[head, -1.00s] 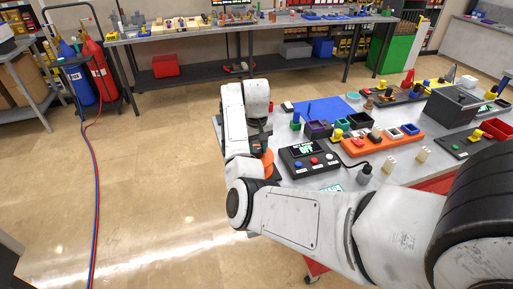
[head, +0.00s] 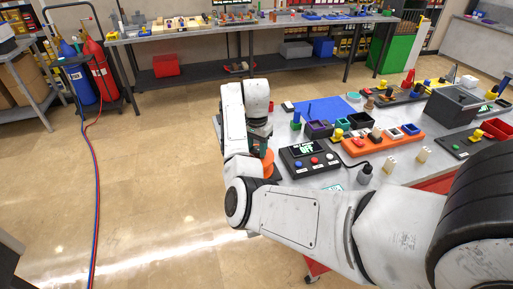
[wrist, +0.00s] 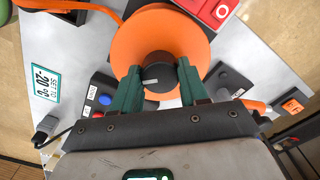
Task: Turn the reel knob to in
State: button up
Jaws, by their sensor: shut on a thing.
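The reel knob (wrist: 156,72) is a dark round knob with a short pale mark, at the centre of the orange reel (wrist: 140,38) in the wrist view. My gripper (wrist: 158,80) has green fingers on both sides of the knob and is shut on it. The pale mark is on the side of the knob towards my gripper. In the head view the orange reel (head: 268,164) shows only in part beside my wrist, at the table's left edge. The knob is hidden there. I cannot read any in or out marking by the knob.
A black control box (head: 309,158) with coloured buttons stands right of the reel. An orange tray (head: 382,140) and small bins lie behind it. A red switch block (wrist: 222,9) and a dark lever base (wrist: 228,80) are close to the reel. Open floor lies to the left.

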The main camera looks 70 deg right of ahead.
jog(key=m, duration=0.6)
jog(key=shift+w, duration=0.1)
jog(key=m+b, duration=0.1)
jog(key=m, duration=0.5)
jog(key=shift+m, duration=0.4)
jog(key=m+b, duration=0.2)
jog(key=m, duration=0.4)
jog(key=shift+d, duration=0.1)
jog(key=m+b, duration=0.1)
jog(key=m, duration=0.2)
jog(key=shift+m+b, duration=0.3)
jog(key=shift+m, duration=0.1)
jog(key=shift+r+m+b, duration=0.1)
jog(key=shift+m+b, duration=0.5)
jog(key=shift+m, duration=1.1)
jog(key=o, duration=1.1)
jog(key=shift+c, duration=0.2)
